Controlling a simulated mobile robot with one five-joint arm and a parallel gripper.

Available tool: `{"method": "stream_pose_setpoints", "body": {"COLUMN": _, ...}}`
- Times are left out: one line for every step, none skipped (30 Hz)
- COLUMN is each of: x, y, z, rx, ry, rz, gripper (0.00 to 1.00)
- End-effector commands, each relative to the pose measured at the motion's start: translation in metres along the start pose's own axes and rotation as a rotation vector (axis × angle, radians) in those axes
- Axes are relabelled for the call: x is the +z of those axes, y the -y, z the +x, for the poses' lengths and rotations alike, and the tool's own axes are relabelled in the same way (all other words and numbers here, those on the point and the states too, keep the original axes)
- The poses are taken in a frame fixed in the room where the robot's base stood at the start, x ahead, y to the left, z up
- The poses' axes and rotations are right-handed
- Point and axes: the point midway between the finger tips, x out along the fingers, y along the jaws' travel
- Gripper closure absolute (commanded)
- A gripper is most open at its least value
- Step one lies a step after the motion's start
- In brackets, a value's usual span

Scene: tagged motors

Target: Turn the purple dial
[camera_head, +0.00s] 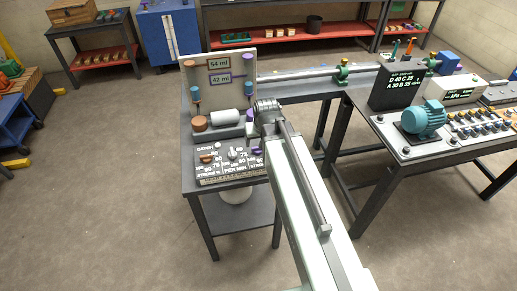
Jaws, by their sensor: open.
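The purple dial (257,152) is small and sits at the right end of a sloped front panel (225,177) with printed scales, partly beside my arm. An orange-brown dial (208,158) and a pale dial (232,155) sit to its left on the same panel. My gripper (262,117) is at the far end of my pale arm, above and behind the purple dial in the picture, apart from it. It is open, with nothing visible in it; its fingertips are small and hard to make out.
A backboard (218,92) with "54 ml" and "42 ml" displays stands behind the panel. To the right, a bench (400,160) holds a teal motor (424,119) and a dark display (398,86).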

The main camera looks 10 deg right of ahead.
Motion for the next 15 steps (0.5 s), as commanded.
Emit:
{"method": "stream_pose_setpoints", "body": {"x": 0.002, "y": 0.000, "z": 0.018, "rx": 0.000, "ry": 0.000, "rz": 0.000, "gripper": 0.29}}
{"method": "stream_pose_setpoints", "body": {"x": 0.002, "y": 0.000, "z": 0.023, "rx": 0.000, "ry": 0.000, "rz": 0.000, "gripper": 0.29}}
{"method": "stream_pose_setpoints", "body": {"x": 0.003, "y": 0.000, "z": 0.031, "rx": 0.000, "ry": 0.000, "rz": 0.000, "gripper": 0.29}}
{"method": "stream_pose_setpoints", "body": {"x": 0.003, "y": 0.000, "z": 0.037, "rx": 0.000, "ry": 0.000, "rz": 0.000, "gripper": 0.29}}
{"method": "stream_pose_setpoints", "body": {"x": 0.003, "y": 0.000, "z": 0.043, "rx": 0.000, "ry": 0.000, "rz": 0.000, "gripper": 0.29}}
{"method": "stream_pose_setpoints", "body": {"x": 0.002, "y": 0.000, "z": 0.049, "rx": 0.000, "ry": 0.000, "rz": 0.001, "gripper": 0.29}}
{"method": "stream_pose_setpoints", "body": {"x": 0.002, "y": 0.000, "z": 0.053, "rx": 0.000, "ry": 0.000, "rz": 0.001, "gripper": 0.29}}
{"method": "stream_pose_setpoints", "body": {"x": 0.002, "y": -0.001, "z": 0.057, "rx": 0.000, "ry": 0.000, "rz": 0.001, "gripper": 0.29}}
{"method": "stream_pose_setpoints", "body": {"x": 0.002, "y": -0.001, "z": 0.060, "rx": 0.000, "ry": 0.000, "rz": 0.001, "gripper": 0.29}}
{"method": "stream_pose_setpoints", "body": {"x": 0.001, "y": -0.001, "z": 0.061, "rx": 0.000, "ry": 0.000, "rz": 0.001, "gripper": 0.29}}
{"method": "stream_pose_setpoints", "body": {"x": 0.001, "y": -0.002, "z": 0.061, "rx": 0.001, "ry": 0.000, "rz": 0.002, "gripper": 0.29}}
{"method": "stream_pose_setpoints", "body": {"x": 0.001, "y": -0.002, "z": 0.061, "rx": 0.001, "ry": 0.000, "rz": 0.002, "gripper": 0.29}}
{"method": "stream_pose_setpoints", "body": {"x": 0.001, "y": -0.002, "z": 0.060, "rx": 0.001, "ry": 0.000, "rz": 0.002, "gripper": 0.29}}
{"method": "stream_pose_setpoints", "body": {"x": 0.000, "y": -0.002, "z": 0.059, "rx": 0.001, "ry": 0.000, "rz": 0.002, "gripper": 0.29}}
{"method": "stream_pose_setpoints", "body": {"x": 0.000, "y": -0.002, "z": 0.059, "rx": 0.001, "ry": 0.000, "rz": 0.002, "gripper": 0.29}}
